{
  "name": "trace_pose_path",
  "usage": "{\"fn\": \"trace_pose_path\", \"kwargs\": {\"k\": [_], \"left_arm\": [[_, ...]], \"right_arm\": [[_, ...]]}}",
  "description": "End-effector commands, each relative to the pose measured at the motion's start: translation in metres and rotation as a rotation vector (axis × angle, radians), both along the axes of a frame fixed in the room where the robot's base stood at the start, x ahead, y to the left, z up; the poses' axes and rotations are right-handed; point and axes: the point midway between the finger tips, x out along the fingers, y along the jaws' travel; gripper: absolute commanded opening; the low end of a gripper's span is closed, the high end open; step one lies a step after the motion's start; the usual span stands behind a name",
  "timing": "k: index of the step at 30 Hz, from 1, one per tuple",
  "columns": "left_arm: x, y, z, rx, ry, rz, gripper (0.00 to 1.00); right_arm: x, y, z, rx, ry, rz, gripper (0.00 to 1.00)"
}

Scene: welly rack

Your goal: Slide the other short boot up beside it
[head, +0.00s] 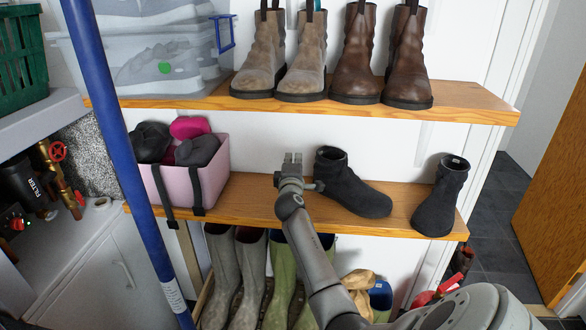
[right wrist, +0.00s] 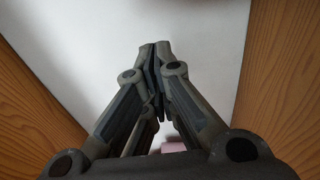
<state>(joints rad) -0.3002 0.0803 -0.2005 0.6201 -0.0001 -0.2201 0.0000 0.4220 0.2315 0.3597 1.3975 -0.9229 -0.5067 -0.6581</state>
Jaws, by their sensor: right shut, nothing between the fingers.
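Two dark short boots stand on the middle wooden shelf (head: 255,208). The other short boot (head: 440,198) stands near the right end, apart from the first by a gap of bare shelf. My right gripper (head: 292,160) is just left of the middle boot, over the shelf; I cannot tell whether it touches the boot. Its fingers are shut and empty in the right wrist view (right wrist: 157,50), between two wooden boards with a white wall beyond. My left gripper is not in view.
A pink bin (head: 215,178) with dark and magenta items sits left on the same shelf. The upper shelf (head: 470,100) holds grey-brown and brown ankle boots and a clear tub (head: 160,75). Tall wellies (head: 250,260) stand below. A blue post (head: 110,130) crosses the left side.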

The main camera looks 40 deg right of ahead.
Motion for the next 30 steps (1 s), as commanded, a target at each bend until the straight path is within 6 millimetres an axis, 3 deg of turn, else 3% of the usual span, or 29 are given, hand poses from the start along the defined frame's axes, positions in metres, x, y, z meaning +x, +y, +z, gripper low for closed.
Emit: {"fn": "trace_pose_path", "kwargs": {"k": [1,3,10,24,30], "left_arm": [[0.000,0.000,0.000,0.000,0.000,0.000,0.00],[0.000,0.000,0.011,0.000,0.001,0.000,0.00],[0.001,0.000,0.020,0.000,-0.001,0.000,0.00],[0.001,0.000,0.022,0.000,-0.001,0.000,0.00],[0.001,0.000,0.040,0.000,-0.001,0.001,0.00]], "right_arm": [[0.005,-0.006,0.000,0.001,0.000,-0.001,0.00],[-0.009,-0.011,0.003,-0.001,0.004,-0.001,0.00],[-0.030,-0.019,0.001,0.000,0.001,0.001,0.00],[-0.036,-0.021,0.000,0.000,0.001,0.001,0.00],[-0.070,-0.036,0.003,-0.001,0.006,-0.003,0.00]]}}
